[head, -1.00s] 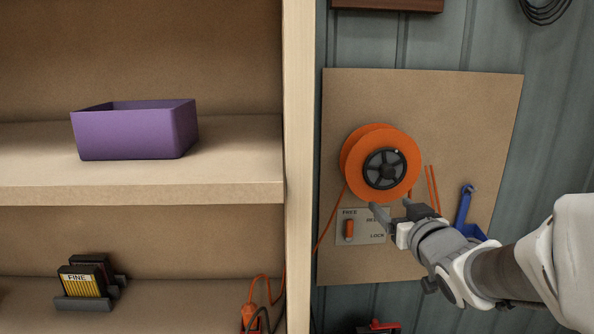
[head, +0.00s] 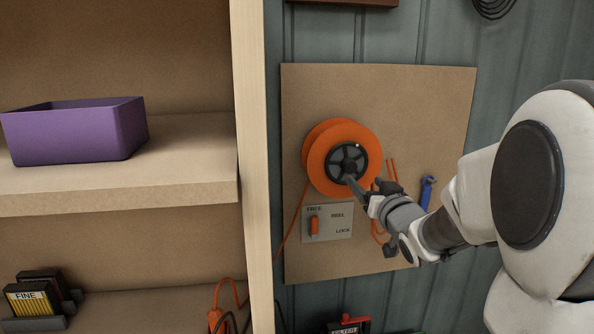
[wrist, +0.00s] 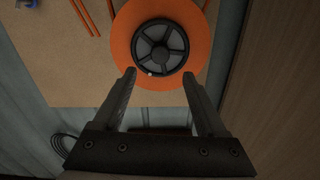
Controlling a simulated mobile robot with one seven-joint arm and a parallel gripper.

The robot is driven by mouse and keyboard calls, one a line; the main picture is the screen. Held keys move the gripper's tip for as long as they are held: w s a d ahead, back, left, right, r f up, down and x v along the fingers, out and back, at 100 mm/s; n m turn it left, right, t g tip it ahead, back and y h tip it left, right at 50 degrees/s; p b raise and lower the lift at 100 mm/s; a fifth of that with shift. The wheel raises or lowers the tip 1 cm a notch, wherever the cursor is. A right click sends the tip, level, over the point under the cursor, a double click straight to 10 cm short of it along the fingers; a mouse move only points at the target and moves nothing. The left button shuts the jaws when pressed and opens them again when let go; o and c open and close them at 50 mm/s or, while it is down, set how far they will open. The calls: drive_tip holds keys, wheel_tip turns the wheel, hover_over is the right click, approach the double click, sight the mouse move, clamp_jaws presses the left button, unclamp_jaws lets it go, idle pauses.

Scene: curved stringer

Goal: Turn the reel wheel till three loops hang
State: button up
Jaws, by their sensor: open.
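The orange reel (head: 322,158) with a dark spoked wheel (head: 347,161) at its hub is mounted on the brown backboard. It also shows at the top of the wrist view (wrist: 200,30), with the wheel (wrist: 160,45) facing the camera and a small pale knob on its rim. Orange cord (head: 392,172) hangs in strands right of the reel, partly hidden by my arm, so the loops cannot be counted. Below is a plate (head: 332,236) marked FREE, REEL and LOCK; its orange lever (head: 313,225) stands upright under FREE. My gripper (head: 362,186) is open, its fingers in front of the reel's lower right.
A shelf upright (head: 253,150) stands left of the board. A purple bin (head: 75,135) sits on the upper shelf, a FINE box (head: 35,298) below. A blue hook (head: 427,190) is right of the cord. A red-and-black item (head: 348,325) lies below the board.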

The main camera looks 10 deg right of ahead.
sight(351, 168)
drive_tip(key=w+p, duration=0.1)
drive_tip(key=w, duration=0.7)
drive_tip(key=shift+w, duration=0.15)
clamp_jaws()
